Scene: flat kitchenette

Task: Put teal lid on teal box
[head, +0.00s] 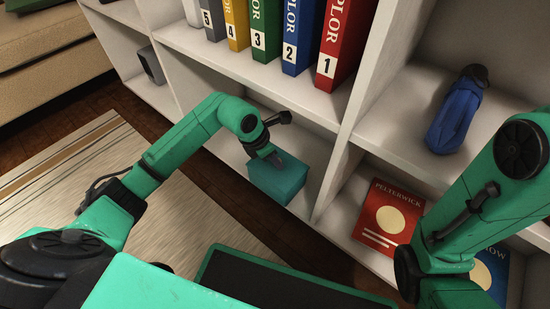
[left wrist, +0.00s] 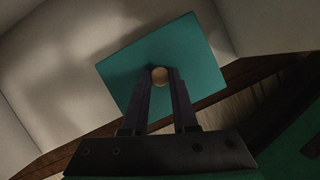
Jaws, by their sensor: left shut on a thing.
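The teal box (head: 296,194) stands in a low compartment of the white shelf, near its front edge. The teal lid (left wrist: 200,62) is a flat square with a pale round knob (left wrist: 159,76), seen from above in the left wrist view. My left gripper (head: 276,160) reaches down over the box. Its two fingers are shut on the knob in the left wrist view (left wrist: 160,80). The lid is at the top of the box; I cannot tell whether it rests fully on the rim. My right arm is at the right, with its gripper out of view.
Numbered binders (head: 290,40) stand on the shelf above the box. A blue bundle (head: 457,115) lies on the right shelf. A red book (head: 388,218) leans in the compartment below. White uprights flank the box, and a striped rug (head: 90,185) covers the floor at left.

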